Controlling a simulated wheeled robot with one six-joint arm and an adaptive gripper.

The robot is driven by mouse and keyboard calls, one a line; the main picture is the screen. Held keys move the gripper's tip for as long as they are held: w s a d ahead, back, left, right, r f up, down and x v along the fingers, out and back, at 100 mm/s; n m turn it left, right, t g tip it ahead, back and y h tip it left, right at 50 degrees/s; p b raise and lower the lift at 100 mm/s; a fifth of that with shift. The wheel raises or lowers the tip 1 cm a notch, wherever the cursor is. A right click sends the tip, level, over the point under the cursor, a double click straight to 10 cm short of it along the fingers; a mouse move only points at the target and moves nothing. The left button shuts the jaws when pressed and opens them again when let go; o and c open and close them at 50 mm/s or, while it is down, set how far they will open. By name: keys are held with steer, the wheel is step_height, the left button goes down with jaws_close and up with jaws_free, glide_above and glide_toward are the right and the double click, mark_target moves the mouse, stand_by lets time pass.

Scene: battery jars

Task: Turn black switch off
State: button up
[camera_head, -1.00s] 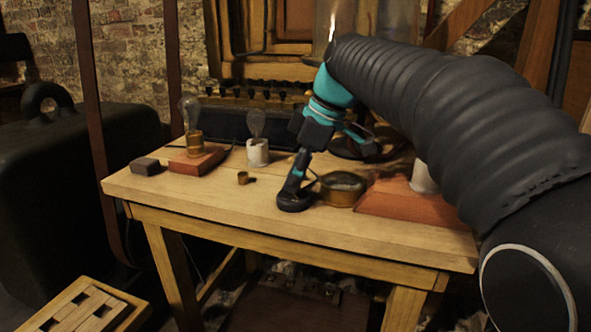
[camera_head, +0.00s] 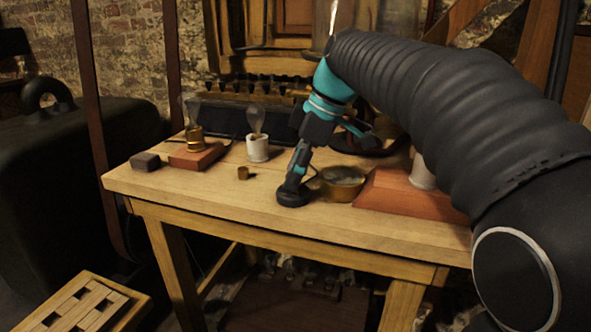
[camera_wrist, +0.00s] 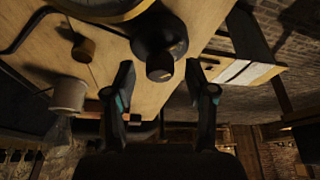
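The black switch (camera_wrist: 160,42) has a round dark base and a knob facing the camera in the wrist view. In the head view it stands on the wooden table (camera_head: 240,205) near the front edge, its dark base (camera_head: 293,197) showing below one finger. My gripper (camera_wrist: 160,75) is open and empty, with one fingertip on each side of the knob in the wrist view. The knob is just beyond the fingertips, and I cannot tell whether a finger touches it. In the head view the finger partly hides the switch.
A round brass instrument (camera_head: 343,184) stands close to the right of the switch, beside a red-brown wooden base (camera_head: 400,193). A small brass cup (camera_head: 243,173), a white-based bulb (camera_head: 258,150), a bulb on a wooden block (camera_head: 197,157) and a dark block (camera_head: 145,162) are to the left.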

steer(key=v, duration=1.2)
steer(key=shift+s, duration=0.15)
